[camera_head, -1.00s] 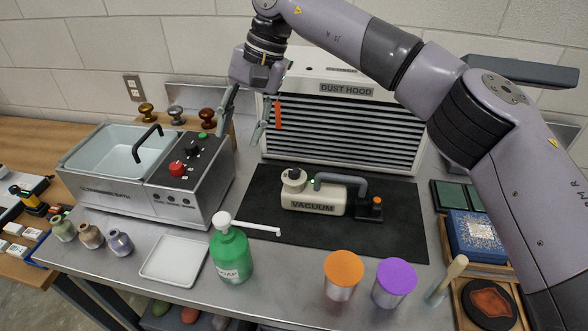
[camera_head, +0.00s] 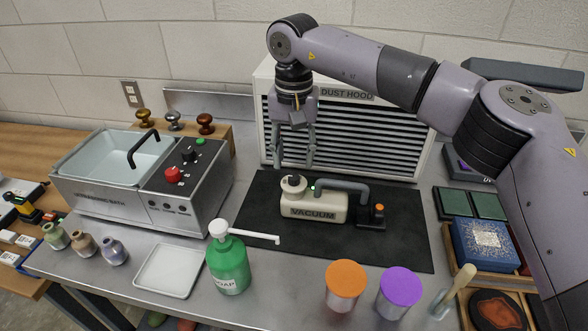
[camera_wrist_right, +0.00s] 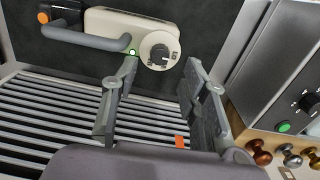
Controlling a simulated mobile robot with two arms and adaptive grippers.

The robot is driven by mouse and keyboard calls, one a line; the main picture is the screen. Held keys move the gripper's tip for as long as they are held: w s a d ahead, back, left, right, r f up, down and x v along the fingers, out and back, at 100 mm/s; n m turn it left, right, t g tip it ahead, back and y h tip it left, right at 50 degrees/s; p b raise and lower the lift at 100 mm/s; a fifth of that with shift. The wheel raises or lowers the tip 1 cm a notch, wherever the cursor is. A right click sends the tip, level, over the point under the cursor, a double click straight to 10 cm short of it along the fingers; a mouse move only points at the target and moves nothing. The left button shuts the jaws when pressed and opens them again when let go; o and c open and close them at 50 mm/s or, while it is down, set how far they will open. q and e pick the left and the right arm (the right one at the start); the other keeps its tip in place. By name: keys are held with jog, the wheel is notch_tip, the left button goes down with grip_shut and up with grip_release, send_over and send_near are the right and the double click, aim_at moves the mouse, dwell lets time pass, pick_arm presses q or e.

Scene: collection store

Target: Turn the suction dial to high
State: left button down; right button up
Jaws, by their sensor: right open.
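The cream vacuum (camera_head: 312,207) lies on the black mat, its grey hose curving to an orange-tipped nozzle at the right. Its dark suction dial (camera_head: 293,182) is on top at the left end. In the right wrist view the dial (camera_wrist_right: 158,52) is a round dark knob on the cream body, near a green light. My right gripper (camera_head: 295,162) points down above and behind the dial, in front of the dust hood. In the right wrist view its fingers (camera_wrist_right: 152,90) are apart with nothing between them, short of the dial. My left gripper is out of view.
The dust hood (camera_head: 345,130) stands behind the mat (camera_head: 395,250). The ultrasonic bath (camera_head: 190,205) is to the left, with several knobs behind it. A green soap bottle (camera_head: 229,265), a white tray (camera_head: 168,271) and orange and purple lidded jars stand in front.

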aim_at(294, 176)
jog(key=shift+f, duration=2.4)
grip_shut()
